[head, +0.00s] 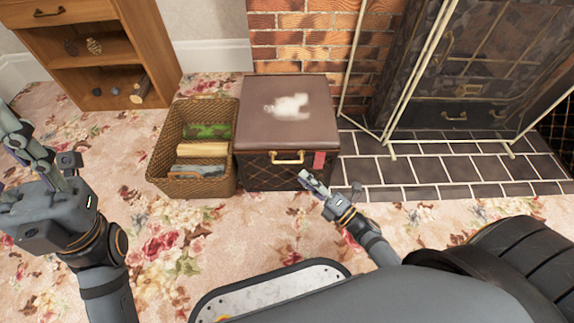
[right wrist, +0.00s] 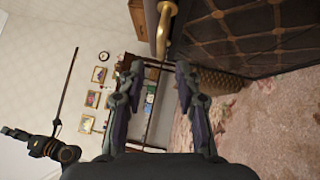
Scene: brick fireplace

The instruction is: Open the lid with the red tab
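A brown box with a quilted dark front stands on the carpet before the brick wall. Its flat brown lid (head: 262,118) is down, with a white blurred mark on top. A red tab (head: 319,160) hangs at the front right edge. A brass handle (head: 287,157) is on the front; it also shows in the right wrist view (right wrist: 163,28). My right gripper (head: 304,176) is just in front of the box, below the tab and handle. Its fingers (right wrist: 160,80) are apart and empty. My left gripper (head: 12,128) is at the far left, away from the box; its finger opening is unclear.
A wicker basket (head: 163,160) with papers and rolled items stands against the box's left side. A wooden shelf unit (head: 150,50) is at the back left. A dark hearth with a metal frame (head: 400,157) lies to the right. Floral carpet in front is free.

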